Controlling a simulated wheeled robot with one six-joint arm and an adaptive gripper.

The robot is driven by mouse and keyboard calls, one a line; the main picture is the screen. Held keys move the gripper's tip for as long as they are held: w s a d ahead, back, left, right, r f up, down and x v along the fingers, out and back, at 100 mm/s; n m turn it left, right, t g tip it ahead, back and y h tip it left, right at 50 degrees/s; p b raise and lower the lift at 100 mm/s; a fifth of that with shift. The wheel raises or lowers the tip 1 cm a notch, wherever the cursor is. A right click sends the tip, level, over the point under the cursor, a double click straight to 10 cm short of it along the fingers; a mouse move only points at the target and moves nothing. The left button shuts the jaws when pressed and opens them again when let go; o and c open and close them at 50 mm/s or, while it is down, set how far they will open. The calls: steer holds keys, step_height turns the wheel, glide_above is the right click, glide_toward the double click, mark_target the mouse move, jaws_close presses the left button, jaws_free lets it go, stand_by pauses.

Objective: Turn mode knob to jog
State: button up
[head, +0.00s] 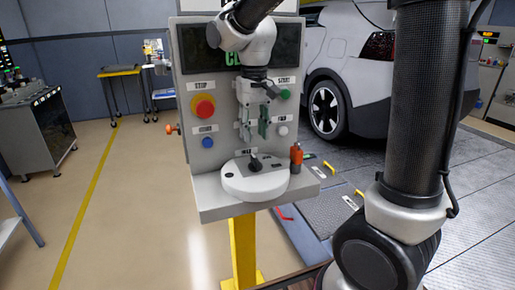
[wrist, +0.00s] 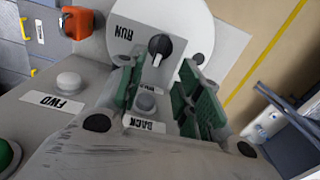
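The mode knob (head: 254,163) is a small black knob on a round white housing (head: 254,186) at the panel's lower ledge. In the wrist view the knob (wrist: 160,46) has a white pointer mark, with a RUN label beside it on the left. No jog label can be read. My gripper (head: 254,130) hangs pointing down in front of the panel, just above the knob. Its two green-padded fingers are apart with nothing between them. In the wrist view the fingertips (wrist: 158,66) are near the knob, without visible contact.
The panel carries a red stop button (head: 203,106), a green start button (head: 285,94), a blue button (head: 207,142) and a white button (head: 283,130). An orange-red object (head: 296,157) stands right of the housing. A white car (head: 348,60) is behind.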

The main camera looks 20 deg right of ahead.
mark_target(255, 158)
steer(key=shift+s+f, duration=0.2)
steer(key=shift+f, duration=0.05)
step_height(255, 158, down, 7)
steer(key=shift+f, duration=0.2)
steer(key=shift+c, duration=0.4)
jaws_close()
